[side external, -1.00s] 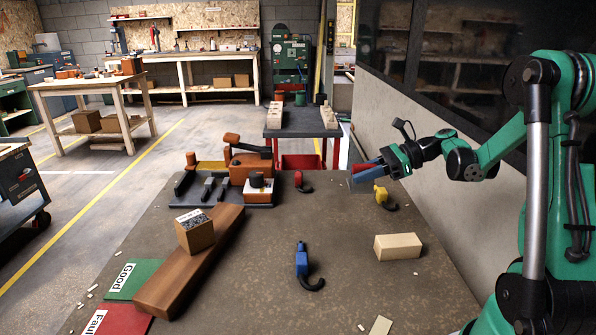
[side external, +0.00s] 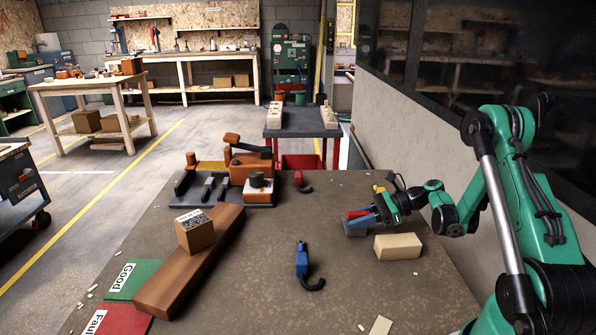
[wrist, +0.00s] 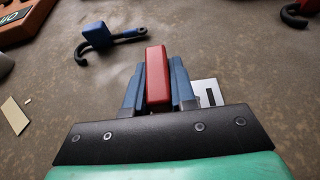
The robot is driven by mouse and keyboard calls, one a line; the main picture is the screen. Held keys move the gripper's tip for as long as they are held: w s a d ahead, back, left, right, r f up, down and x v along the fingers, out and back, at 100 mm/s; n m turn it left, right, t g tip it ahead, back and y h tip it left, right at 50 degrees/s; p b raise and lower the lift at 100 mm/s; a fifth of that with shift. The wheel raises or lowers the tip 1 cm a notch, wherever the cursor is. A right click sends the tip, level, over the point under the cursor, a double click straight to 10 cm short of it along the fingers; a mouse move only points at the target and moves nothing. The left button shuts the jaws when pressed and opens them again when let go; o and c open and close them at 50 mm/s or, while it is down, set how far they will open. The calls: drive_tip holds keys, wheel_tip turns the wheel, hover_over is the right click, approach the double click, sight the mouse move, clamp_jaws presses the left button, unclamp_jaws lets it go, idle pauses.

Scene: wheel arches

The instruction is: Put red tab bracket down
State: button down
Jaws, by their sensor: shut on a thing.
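My gripper (side external: 362,217) is low over the right part of the table in the side external view. Its blue fingers are shut on the red tab (side external: 356,214) of the bracket. A grey-blue part (side external: 354,230) shows below the tab, at or just above the table; I cannot tell whether it touches. In the wrist view the red tab (wrist: 157,75) stands between the two blue fingers (wrist: 157,88). The bracket's lower part is mostly hidden there.
A tan block (side external: 398,246) lies close in front of my gripper. A yellow-tabbed hook (side external: 379,189) is partly hidden behind it. A blue-tabbed hook (side external: 302,262) and a red-tabbed hook (side external: 298,180) lie to the left. Table space left of the gripper is clear.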

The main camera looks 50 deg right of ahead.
drive_tip(key=shift+f, duration=0.1)
drive_tip(key=c, duration=0.7)
unclamp_jaws()
drive_tip(key=v, duration=0.7)
drive_tip(key=shift+d, duration=0.1)
drive_tip(key=w+a+r+n+g+h, duration=0.2)
drive_tip(key=w+a+r+n+g, duration=0.15)
drive_tip(key=a+n, duration=0.3)
drive_tip(key=s+a+r+n+h, duration=0.1)
drive_tip(key=a+n+h, duration=0.1)
drive_tip(key=a+n, duration=0.2)
drive_tip(key=s+a+r+n+t+h, duration=0.1)
drive_tip(key=a+r+n+h, duration=0.1)
drive_tip(key=a+n, duration=0.3)
drive_tip(key=s+a+r+n+h, duration=0.2)
drive_tip(key=a+n, duration=0.3)
drive_tip(key=n, duration=0.6)
drive_tip(key=shift+r+n+h, duration=0.2)
drive_tip(key=shift+n+h, duration=0.05)
drive_tip(key=shift+h, duration=0.45)
